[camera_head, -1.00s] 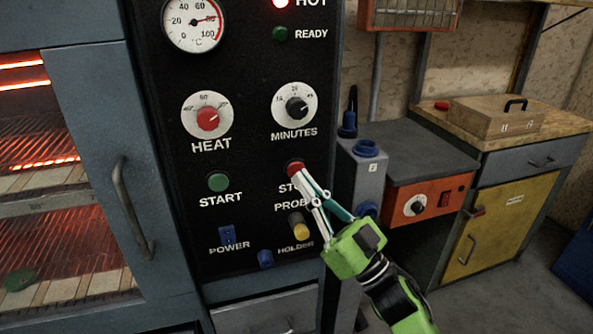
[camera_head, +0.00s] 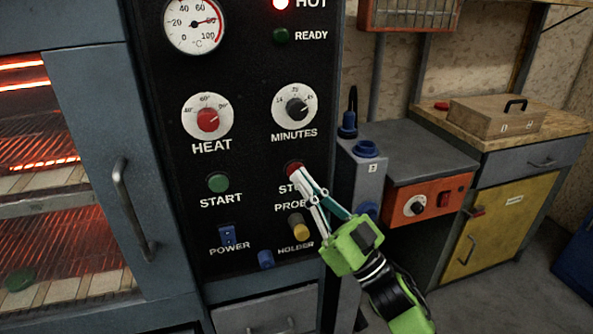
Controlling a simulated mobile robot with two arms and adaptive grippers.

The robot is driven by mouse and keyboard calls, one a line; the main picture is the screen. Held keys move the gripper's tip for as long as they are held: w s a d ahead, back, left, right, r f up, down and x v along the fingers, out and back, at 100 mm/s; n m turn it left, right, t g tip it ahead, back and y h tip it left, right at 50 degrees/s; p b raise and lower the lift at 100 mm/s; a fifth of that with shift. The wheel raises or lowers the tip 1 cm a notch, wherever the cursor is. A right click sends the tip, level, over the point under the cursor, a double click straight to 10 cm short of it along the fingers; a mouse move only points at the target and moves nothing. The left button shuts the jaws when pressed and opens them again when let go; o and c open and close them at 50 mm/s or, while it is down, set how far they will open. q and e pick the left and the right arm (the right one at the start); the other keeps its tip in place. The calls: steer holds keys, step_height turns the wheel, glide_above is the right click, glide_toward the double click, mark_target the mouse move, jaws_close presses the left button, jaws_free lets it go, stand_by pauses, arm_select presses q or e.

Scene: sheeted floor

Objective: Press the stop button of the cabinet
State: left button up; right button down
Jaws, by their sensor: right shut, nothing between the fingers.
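The black control panel (camera_head: 255,75) of the cabinet stands in the middle of the head view. The red stop button (camera_head: 292,167) is on it, above the partly covered "STOP" label. My right gripper (camera_head: 297,173) is shut and empty, with its fingertips at the stop button's lower edge, overlapping it in the picture. Whether they touch or press it cannot be told. The green start button (camera_head: 218,183) is to the left. My left gripper is not in view.
Close by are the yellow-tipped probe holder (camera_head: 300,228), the blue power switch (camera_head: 227,234), and the red heat knob (camera_head: 208,119). Glowing heaters show behind the oven door with its handle (camera_head: 134,210). A grey box unit (camera_head: 362,175) and a workbench (camera_head: 490,137) stand to the right.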

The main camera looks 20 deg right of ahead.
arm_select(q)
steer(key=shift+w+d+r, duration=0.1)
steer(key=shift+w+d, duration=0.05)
arm_select(e)
steer(key=shift+w, duration=0.2)
stand_by(0.3)
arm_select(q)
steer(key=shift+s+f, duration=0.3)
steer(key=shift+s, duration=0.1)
arm_select(e)
steer(key=shift+w, duration=0.2)
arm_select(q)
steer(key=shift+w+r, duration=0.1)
arm_select(e)
steer(key=shift+s, duration=0.2)
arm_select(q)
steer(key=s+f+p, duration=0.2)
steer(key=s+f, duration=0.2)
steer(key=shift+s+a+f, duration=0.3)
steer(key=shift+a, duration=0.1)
arm_select(e)
steer(key=s, duration=0.6)
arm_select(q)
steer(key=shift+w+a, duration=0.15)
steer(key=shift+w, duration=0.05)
arm_select(e)
steer(key=shift+s+d, duration=0.1)
